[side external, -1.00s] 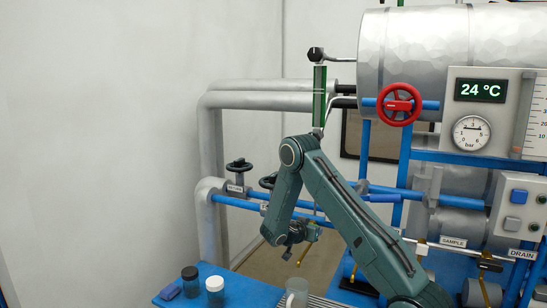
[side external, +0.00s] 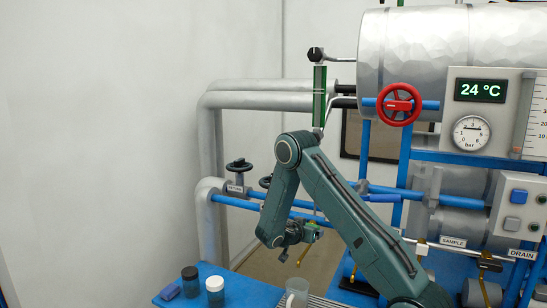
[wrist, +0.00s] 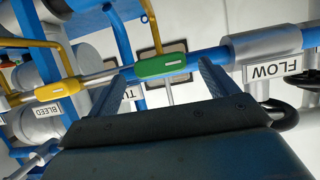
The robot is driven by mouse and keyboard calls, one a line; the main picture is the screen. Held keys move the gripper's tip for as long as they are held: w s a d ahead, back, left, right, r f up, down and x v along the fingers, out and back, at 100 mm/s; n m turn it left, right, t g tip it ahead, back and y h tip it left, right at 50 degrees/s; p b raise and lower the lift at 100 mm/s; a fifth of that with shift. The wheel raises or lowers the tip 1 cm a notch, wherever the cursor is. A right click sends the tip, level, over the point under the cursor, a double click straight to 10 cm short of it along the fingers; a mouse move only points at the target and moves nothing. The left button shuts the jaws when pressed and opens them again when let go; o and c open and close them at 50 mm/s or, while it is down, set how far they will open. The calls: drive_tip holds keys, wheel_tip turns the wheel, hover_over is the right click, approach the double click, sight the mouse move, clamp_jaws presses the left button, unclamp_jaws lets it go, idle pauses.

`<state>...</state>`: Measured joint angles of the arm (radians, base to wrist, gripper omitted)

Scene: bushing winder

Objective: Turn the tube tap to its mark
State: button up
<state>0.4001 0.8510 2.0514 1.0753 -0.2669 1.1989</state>
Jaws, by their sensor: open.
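My gripper (wrist: 158,68) is open in the wrist view, with one finger on each side of a green lever grip (wrist: 162,65). The grip is on a bent brass rod and lies crosswise between the fingertips; I cannot tell whether they touch it. A white label (wrist: 132,93) starting with "TU" shows below the grip, partly hidden by the left finger. In the side external view my gripper (side external: 304,236) is small, beside the lower pipes. The tap's mark cannot be made out.
In the wrist view a yellow lever (wrist: 58,90) and a BLEED label (wrist: 47,112) are at left, and a FLOW label (wrist: 273,70) is at right. A red handwheel (side external: 399,104), a glass mug (side external: 296,292) and two jars (side external: 215,290) stand around the arm.

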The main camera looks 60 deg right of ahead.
drive_tip(key=v, duration=1.1)
drive_tip(key=s+a+r+n+t+y, duration=0.2)
drive_tip(key=s+a+r+n+y, duration=0.15)
drive_tip(key=a+r, duration=0.35)
drive_tip(key=s+a+r+n+t+y, duration=0.2)
drive_tip(key=a+r+n+y, duration=0.25)
drive_tip(key=a, duration=0.55)
drive_tip(key=s+a+r+n+t+y, duration=0.1)
drive_tip(key=s+a+r+n+y, duration=0.4)
drive_tip(key=s+a+n, duration=0.5)
drive_tip(key=shift+s+a+t, duration=0.3)
drive_tip(key=shift+s+a, duration=0.05)
drive_tip(key=shift+a, duration=0.45)
